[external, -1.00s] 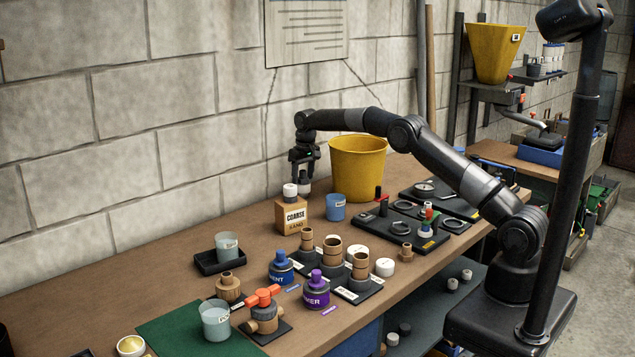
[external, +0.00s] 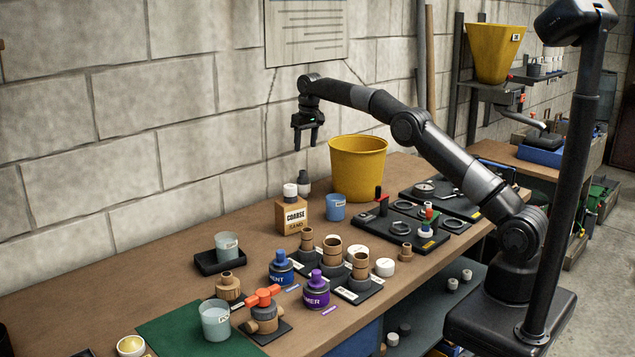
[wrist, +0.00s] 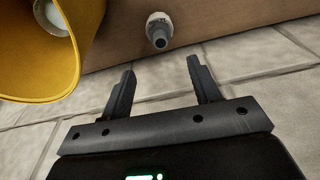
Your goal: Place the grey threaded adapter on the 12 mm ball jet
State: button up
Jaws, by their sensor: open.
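The grey threaded adapter (external: 304,177) stands upright behind the sand box near the wall. A pale fitting, which looks like the ball jet (external: 304,189), shows below it, partly hidden by the box. In the wrist view the grey adapter (wrist: 159,40) sits in line with a white ringed fitting (wrist: 157,18) and appears to touch it; how deeply it is seated I cannot tell. My gripper (external: 306,147) hangs above them, fingers down, empty and apart from both. In the wrist view my gripper (wrist: 163,65) has its two fingers spread with nothing between them.
The yellow bucket (external: 358,165) stands close on the right. The coarse sand box (external: 293,217), with a white and dark piece on top, is in front. A blue cup (external: 335,208) stands beside it. The block wall (external: 200,110) is close behind; the air above the bench is free.

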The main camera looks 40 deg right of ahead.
jog(key=s+d+r+t, duration=0.1)
jog(key=s+d+r, duration=0.1)
jog(key=s+r, duration=0.95)
jog(key=s+r+t, duration=0.1)
jog(key=s+r, duration=0.1)
jog(key=s, duration=0.5)
jog(key=s+r, duration=0.3)
jog(key=s, duration=0.4)
jog(key=s+f, duration=0.4)
jog(key=s, duration=0.5)
jog(key=s+d+f+t, duration=0.1)
jog(key=s+f, duration=0.3)
jog(key=s, duration=0.6)
jog(key=s+d+f+t, duration=0.1)
jog(key=s+f, duration=0.3)
jog(key=s, duration=0.6)
jog(key=shift+f, duration=0.15)
